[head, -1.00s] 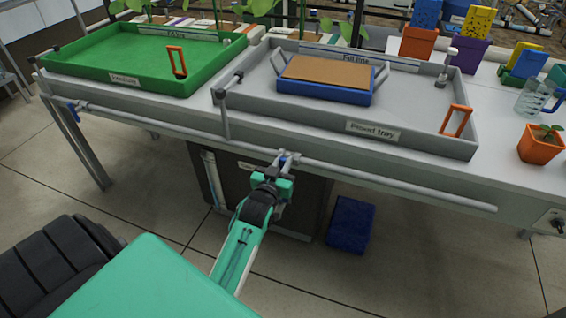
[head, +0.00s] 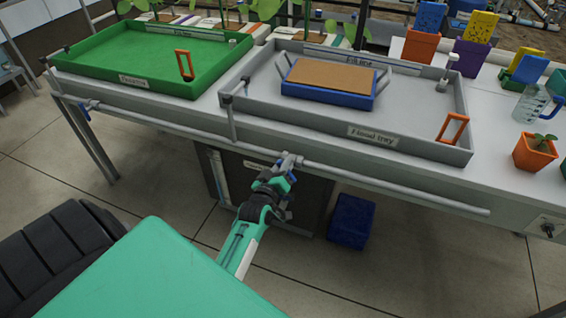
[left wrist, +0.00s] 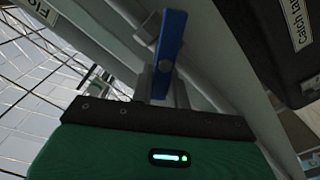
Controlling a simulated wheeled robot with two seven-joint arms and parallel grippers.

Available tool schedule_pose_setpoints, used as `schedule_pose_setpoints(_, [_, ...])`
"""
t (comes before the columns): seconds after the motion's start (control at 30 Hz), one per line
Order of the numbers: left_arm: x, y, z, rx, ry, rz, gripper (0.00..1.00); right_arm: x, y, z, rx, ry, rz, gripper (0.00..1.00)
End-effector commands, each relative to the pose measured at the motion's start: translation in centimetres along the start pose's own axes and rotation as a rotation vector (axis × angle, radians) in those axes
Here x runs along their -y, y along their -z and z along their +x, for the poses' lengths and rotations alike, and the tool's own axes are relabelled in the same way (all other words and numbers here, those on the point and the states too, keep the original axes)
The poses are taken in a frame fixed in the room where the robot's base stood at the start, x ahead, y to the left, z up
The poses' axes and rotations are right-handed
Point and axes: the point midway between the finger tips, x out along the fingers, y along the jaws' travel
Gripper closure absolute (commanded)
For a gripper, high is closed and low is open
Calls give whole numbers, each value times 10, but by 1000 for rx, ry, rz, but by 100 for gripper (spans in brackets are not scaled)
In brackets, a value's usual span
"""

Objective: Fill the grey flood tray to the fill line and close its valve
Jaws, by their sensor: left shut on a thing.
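The grey flood tray (head: 405,150) sits on the bench, with a "Fill line" label (head: 346,60) on its back inner wall. Its floor looks grey; I cannot tell any water level. A blue carrier with a brown top (head: 330,98) is inside it. The flood tray's valve is on the pipe below its front; its blue handle (left wrist: 172,42) shows in the left wrist view, angled across the pipe. My left gripper (head: 288,180) is shut on this handle, partly hiding it in the head view. My right gripper is out of view.
A green tray (head: 120,85) stands left, with another blue valve handle (head: 84,113) below it. The supply pipe (head: 390,188) runs along the bench front. A dark catch tank (head: 305,205) and blue box (head: 352,220) are beneath. A jug (head: 530,103) and potted plant (head: 536,152) stand right.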

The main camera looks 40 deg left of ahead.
Motion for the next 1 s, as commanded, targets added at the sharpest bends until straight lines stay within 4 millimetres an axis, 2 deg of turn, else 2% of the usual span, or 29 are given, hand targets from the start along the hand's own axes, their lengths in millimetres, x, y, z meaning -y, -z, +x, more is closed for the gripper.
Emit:
schedule_pose_setpoints(0.6, [1,1,0,-2,-1,-46,100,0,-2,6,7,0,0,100])
schedule_pose_setpoints(0.63, [1,1,0,-2,-1,-46,78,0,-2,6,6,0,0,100])
schedule_pose_setpoints(0.7, [1,1,0,-2,-1,-46,64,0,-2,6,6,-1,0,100])
schedule_pose_setpoints(0.73, [1,1,0,-2,-1,-46,62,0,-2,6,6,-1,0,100])
schedule_pose_setpoints(1.0, [1,0,0,-1,0,-46,62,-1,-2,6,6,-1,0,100])
